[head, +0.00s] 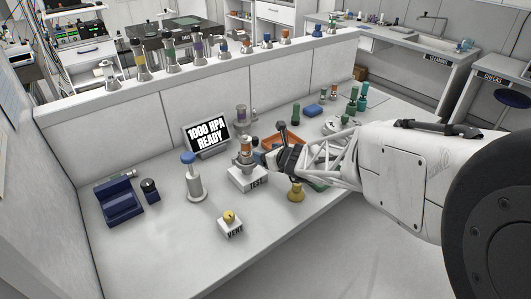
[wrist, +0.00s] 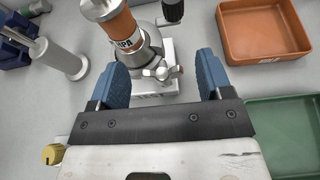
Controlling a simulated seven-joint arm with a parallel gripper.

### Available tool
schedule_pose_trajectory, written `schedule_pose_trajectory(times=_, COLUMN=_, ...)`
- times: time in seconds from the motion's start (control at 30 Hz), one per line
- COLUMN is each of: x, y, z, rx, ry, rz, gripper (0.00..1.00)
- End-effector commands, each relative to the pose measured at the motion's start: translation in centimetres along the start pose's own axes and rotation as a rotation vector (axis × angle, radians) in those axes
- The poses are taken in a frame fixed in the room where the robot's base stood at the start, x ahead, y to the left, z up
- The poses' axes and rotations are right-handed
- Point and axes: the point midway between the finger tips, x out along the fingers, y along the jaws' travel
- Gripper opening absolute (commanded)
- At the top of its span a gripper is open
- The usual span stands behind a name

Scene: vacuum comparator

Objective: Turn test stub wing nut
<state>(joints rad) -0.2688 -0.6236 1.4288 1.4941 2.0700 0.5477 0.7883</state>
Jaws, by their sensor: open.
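The test stub (head: 245,162) stands upright on a white block labelled TEST (head: 251,184). In the wrist view, an orange-and-metal gauge with lettering (wrist: 124,29) sits on the stub's round metal fitting (wrist: 143,50). The silver wing nut (wrist: 161,72) sticks out from the near side of this fitting. My gripper (wrist: 162,60) is open, with one blue finger on each side of the wing nut and clear gaps to it. In the head view my gripper (head: 279,153) is just right of the stub, and the wing nut is too small to make out.
A screen (head: 207,134) reads "1000 HPA READY". A white pump-like cylinder with a blue top (head: 193,180) stands left of the stub. A yellow-knobbed VENT block (head: 230,229) is in front. An orange tray (wrist: 266,53) and green tray (wrist: 284,135) lie to the right.

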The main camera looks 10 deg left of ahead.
Motion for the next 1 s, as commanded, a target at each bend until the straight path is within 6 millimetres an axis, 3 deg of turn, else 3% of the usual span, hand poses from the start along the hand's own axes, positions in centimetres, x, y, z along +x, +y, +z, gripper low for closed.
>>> schedule_pose_trajectory(times=0.2, x=1.25, y=0.0, z=-0.06, rx=0.0, ry=0.0, rz=0.0, gripper=0.72)
schedule_pose_trajectory(times=0.53, x=1.37, y=-0.01, z=-0.02, rx=0.0, ry=0.0, rz=-0.001, gripper=0.71)
schedule_pose_trajectory(times=0.83, x=1.36, y=-0.01, z=-0.03, rx=0.0, ry=0.0, rz=-0.001, gripper=0.25)
schedule_pose_trajectory(times=1.0, x=1.37, y=0.0, z=-0.04, rx=-0.001, ry=0.0, rz=0.001, gripper=0.23)
